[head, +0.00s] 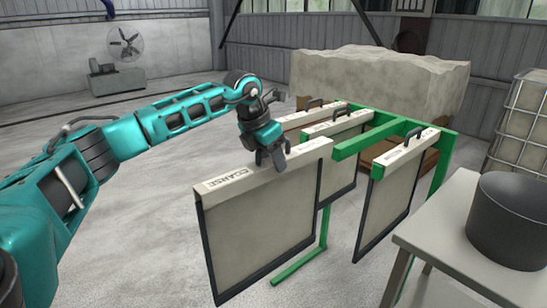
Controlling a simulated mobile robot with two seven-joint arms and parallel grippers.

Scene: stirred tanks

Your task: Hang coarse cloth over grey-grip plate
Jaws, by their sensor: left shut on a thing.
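The coarse cloth (255,225) is a pale panel with dark edges, hanging from a white top bar marked COARSE. My left gripper (272,158) is shut on the grip of that bar and holds the cloth upright, to the left of and in front of a green rack (347,147). The cloth's lower edge looks clear of the floor. I cannot tell which plate has the grey grip; the grips I see on the other panels look dark. My right gripper is not in view.
Other panels hang at the green rack: one on its right (390,195) and one behind the coarse cloth (342,165), with another bar behind. A grey table (455,225) with a dark round pot (510,220) stands at right. A large pale block (385,90) is behind. Floor at left is clear.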

